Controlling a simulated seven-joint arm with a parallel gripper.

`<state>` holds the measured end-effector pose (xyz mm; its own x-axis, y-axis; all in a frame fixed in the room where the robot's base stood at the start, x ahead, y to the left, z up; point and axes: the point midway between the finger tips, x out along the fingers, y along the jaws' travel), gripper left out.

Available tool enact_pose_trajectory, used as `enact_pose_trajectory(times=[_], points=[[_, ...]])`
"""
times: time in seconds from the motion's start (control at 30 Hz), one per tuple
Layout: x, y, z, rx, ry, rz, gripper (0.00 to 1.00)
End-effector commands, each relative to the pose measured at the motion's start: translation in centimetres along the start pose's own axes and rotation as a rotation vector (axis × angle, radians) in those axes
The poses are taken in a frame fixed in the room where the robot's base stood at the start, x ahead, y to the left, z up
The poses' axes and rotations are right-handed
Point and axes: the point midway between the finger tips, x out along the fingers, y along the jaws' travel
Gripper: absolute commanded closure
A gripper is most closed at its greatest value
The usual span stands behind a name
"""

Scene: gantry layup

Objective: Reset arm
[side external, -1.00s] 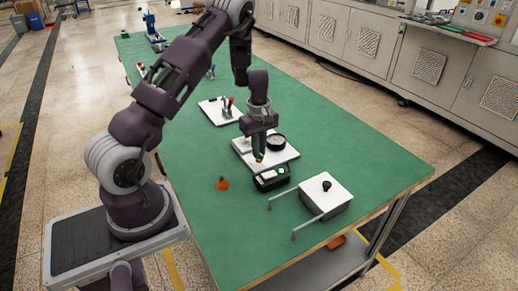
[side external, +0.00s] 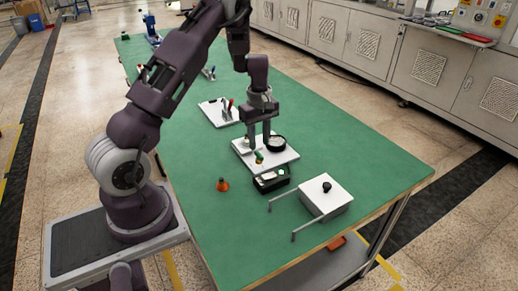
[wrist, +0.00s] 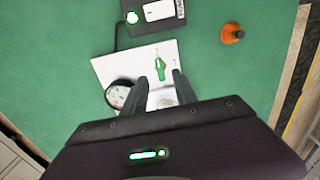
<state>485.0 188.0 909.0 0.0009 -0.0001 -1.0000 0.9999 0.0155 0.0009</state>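My gripper (side external: 259,141) hangs above the white board (side external: 278,157) on the green table. In the wrist view my gripper (wrist: 160,84) shows two dark fingers set apart, with nothing held between them. A small green and yellow item (side external: 259,157) is on or just above the near edge of the board, below the fingers; the wrist view shows it as a green piece (wrist: 160,69) beyond the fingertips. A round dark-rimmed dish (side external: 276,142) sits on the board beside the fingers. A second pale round thing is partly hidden by the fingers in the wrist view.
A black box (side external: 271,180) with a white top stands in front of the board. An orange cone-shaped item (side external: 222,185) is to its left. A white-lidded box (side external: 325,194) with rails is at the right. A tray with upright tools (side external: 218,112) lies farther back.

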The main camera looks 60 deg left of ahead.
Motion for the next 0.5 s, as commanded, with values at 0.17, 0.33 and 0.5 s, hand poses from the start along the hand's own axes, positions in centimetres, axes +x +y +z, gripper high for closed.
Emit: enact_pose_trajectory(times=[0.17,0.33,0.5], points=[[-2.5,0.0,0.0,0.0,0.001,0.001,0.66],[-2.8,-0.1,0.0,0.0,-0.001,-0.002,0.66],[-3.3,0.1,0.4,0.013,-0.004,0.007,0.66]])
